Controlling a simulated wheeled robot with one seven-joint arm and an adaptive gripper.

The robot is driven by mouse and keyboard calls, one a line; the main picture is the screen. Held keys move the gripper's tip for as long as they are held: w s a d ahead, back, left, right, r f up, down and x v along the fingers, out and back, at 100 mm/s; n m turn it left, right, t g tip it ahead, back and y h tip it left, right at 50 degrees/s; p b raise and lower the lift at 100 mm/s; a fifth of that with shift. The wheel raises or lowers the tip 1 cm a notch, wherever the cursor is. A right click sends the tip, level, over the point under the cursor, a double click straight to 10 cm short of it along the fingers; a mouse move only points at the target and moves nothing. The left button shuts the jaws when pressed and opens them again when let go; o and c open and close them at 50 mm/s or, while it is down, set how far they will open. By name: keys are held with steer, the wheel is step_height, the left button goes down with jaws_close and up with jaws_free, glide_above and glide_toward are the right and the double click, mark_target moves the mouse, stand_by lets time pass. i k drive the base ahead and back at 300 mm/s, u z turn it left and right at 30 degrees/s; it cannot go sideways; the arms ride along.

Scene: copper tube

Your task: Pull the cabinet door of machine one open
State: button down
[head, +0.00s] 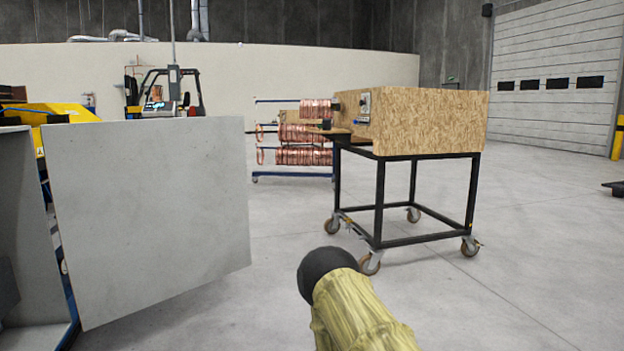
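The cabinet door (150,215) is a flat, light grey panel at the left of the head view. It stands swung out beside the grey cabinet (28,230), which is cut off by the left picture edge. A gap shows between the cabinet and the door's lower left edge. No handle shows on the face of the door. Part of my arm, with a yellow cover and a round black end, shows at the bottom, apart from the door. My gripper cannot be made out in this view.
A chipboard box on a black wheeled frame (412,241) stands right of the middle. Behind it is a rack with copper coils (303,156). A forklift (172,95) is at the back left.

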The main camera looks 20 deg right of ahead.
mark_target(150, 212)
steer(key=z, duration=1.45)
steer(key=i, duration=2.45)
steer(key=u, duration=0.35)
steer(key=i, duration=1.2)
steer(key=u, duration=0.95)
